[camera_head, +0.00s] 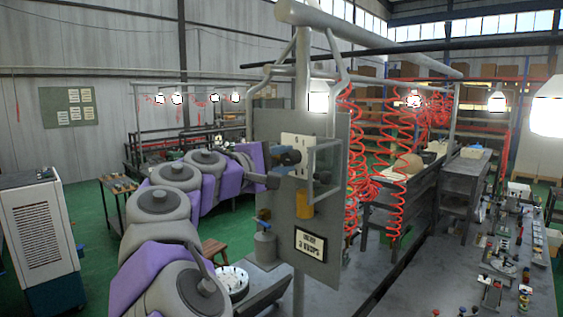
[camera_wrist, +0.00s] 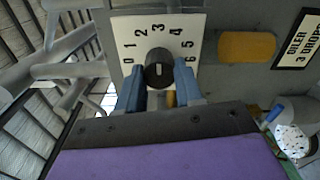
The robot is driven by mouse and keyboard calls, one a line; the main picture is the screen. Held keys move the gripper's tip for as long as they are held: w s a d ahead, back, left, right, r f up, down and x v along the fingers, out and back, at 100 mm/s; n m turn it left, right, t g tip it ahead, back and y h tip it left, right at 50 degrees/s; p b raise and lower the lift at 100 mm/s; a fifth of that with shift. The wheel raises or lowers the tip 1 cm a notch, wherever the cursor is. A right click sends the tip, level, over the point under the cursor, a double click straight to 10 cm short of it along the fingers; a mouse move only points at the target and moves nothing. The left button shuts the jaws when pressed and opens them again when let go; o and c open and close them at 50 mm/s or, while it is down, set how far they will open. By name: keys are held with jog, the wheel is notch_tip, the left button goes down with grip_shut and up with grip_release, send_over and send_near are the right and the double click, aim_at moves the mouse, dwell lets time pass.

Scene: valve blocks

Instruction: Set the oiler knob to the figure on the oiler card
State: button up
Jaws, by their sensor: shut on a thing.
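The oiler knob (camera_wrist: 158,68) is black and round, on a white dial plate (camera_wrist: 190,22) with figures 0 to 6 in an arc. A small pale mark shows on the knob; which figure it points at is hard to tell. My gripper (camera_wrist: 159,82) has its blue fingers on either side of the knob, shut on it. In the head view my gripper (camera_head: 284,157) is at the panel and hides the knob. The oiler card (camera_head: 310,244) reads "OILER 3 DROPS" low on the panel; it also shows in the wrist view (camera_wrist: 298,40).
The grey panel (camera_head: 335,230) hangs from a pipe frame. Red coiled hoses (camera_head: 392,150) hang behind. A bench with small parts (camera_head: 505,250) stands at right.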

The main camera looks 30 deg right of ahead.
jog(key=shift+d+f, duration=0.1)
jog(key=shift+f, duration=0.2)
jog(key=o, duration=1)
jog(key=shift+s+a+r, duration=0.1)
jog(key=shift+a+r, duration=0.1)
jog(key=shift+a, duration=0.1)
jog(key=shift+o, duration=0.2)
jog(key=b+v, duration=0.1)
jog(key=v, duration=1.6)
jog(key=shift+a, duration=0.25)
